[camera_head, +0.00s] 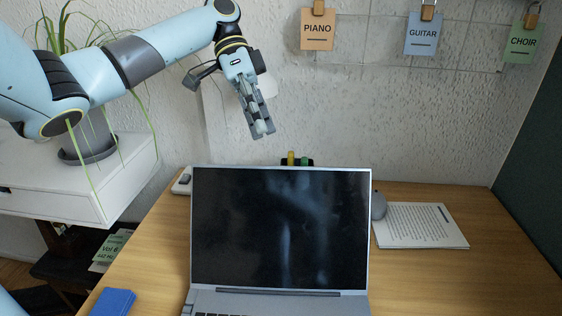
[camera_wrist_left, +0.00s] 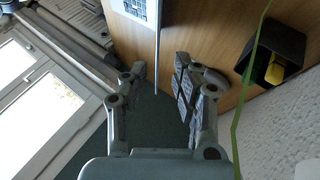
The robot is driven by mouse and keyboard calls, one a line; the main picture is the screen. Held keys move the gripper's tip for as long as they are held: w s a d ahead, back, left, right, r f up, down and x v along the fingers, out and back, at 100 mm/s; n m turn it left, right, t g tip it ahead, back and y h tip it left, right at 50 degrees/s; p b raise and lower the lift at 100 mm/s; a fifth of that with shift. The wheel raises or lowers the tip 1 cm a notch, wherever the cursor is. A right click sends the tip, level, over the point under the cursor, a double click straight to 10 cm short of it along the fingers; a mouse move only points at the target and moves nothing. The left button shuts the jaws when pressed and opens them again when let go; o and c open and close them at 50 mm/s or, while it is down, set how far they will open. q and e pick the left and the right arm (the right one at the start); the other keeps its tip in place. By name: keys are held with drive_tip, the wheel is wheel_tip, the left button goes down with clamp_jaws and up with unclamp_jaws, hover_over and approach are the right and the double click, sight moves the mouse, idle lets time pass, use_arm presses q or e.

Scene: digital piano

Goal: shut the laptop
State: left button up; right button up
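The laptop (camera_head: 280,228) stands open on the desk, with its dark screen facing the head camera and a strip of keyboard showing at the bottom edge. My left gripper (camera_head: 262,131) is above and behind the top edge of the lid, apart from it, pointing down. In the left wrist view, the left gripper's fingers (camera_wrist_left: 162,78) are apart with nothing held between them. The lid shows there edge-on as a thin grey strip (camera_wrist_left: 157,45), with part of the keyboard (camera_wrist_left: 142,8) beside it. My right gripper is not in view.
A black holder with yellow and green items (camera_head: 297,160) stands behind the lid; it also shows in the left wrist view (camera_wrist_left: 270,55). Papers (camera_head: 420,225) and a grey rounded object (camera_head: 378,205) lie right of the laptop. A blue item (camera_head: 113,302) lies front left. A potted plant (camera_head: 85,140) stands left.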

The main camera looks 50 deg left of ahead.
sight(280, 175)
use_arm(q)
drive_tip(key=x, duration=1)
drive_tip(key=shift+s+d+f, duration=0.15)
drive_tip(key=shift+d+f, duration=0.05)
drive_tip(key=shift+d, duration=0.1)
clamp_jaws()
